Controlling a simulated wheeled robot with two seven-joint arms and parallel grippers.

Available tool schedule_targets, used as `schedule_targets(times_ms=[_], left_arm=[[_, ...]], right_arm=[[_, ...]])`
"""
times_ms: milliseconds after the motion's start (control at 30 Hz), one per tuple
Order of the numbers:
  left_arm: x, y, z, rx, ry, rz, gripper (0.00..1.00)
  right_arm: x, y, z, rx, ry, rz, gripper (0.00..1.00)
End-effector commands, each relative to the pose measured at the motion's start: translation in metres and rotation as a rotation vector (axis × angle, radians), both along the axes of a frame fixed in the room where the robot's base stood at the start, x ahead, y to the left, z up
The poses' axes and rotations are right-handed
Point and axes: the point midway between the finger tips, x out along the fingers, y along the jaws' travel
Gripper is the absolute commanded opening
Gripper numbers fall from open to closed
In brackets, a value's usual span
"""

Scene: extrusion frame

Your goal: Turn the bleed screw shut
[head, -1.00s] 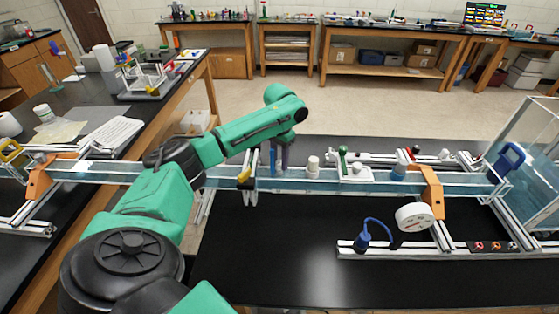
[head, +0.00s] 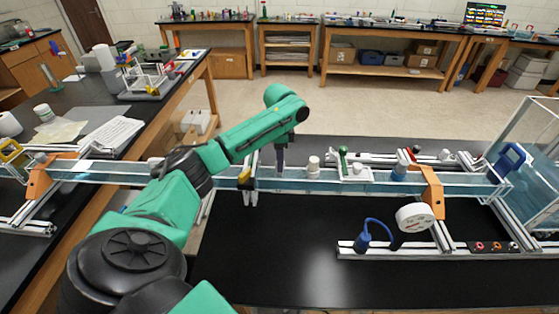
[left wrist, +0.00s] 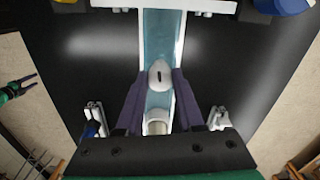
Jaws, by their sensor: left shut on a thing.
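My left gripper (head: 281,165) points down onto the long clear channel (head: 325,185) in the head view. In the left wrist view, the gripper (left wrist: 158,77) has its two dark fingers on either side of a small white piece with a dark slot, which I take to be the bleed screw (left wrist: 158,74). The gripper is shut on it. The screw is over the middle of the channel (left wrist: 163,30). In the head view the fingers and arm hide the screw.
A white knob (head: 313,167) and a green-handled valve (head: 343,160) stand right of the gripper along the channel. A yellow piece (head: 245,176) is just left. The black table (head: 270,250) in front is clear.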

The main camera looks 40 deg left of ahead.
Motion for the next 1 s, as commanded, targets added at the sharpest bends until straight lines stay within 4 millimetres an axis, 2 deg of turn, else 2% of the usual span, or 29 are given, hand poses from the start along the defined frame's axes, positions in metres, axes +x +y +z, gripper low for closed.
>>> schedule_targets(times_ms=[300,833,867,900,933,1000], left_arm=[[0.0004,-0.0008,-0.0001,-0.001,-0.001,-0.130,0.00],[0.0004,-0.0011,-0.0002,-0.002,-0.001,-0.156,0.00],[0.0004,-0.0011,-0.0002,-0.002,-0.001,-0.155,0.48],[0.0003,-0.0010,-0.0003,-0.002,-0.001,-0.155,0.63],[0.0003,-0.0010,-0.0003,-0.002,-0.001,-0.155,0.67],[0.0002,-0.0008,-0.0002,-0.001,0.000,-0.154,0.67]], right_arm=[[0.0004,0.0017,-0.0002,0.002,-0.001,0.000,0.67],[0.0004,0.0017,-0.0002,0.002,-0.001,0.000,0.67],[0.0004,0.0017,-0.0002,0.002,-0.001,0.000,0.67],[0.0004,0.0017,-0.0002,0.002,-0.001,0.000,0.67],[0.0004,0.0017,-0.0002,0.002,-0.001,0.001,0.67],[0.0004,0.0016,-0.0002,0.002,-0.001,0.001,0.67]])
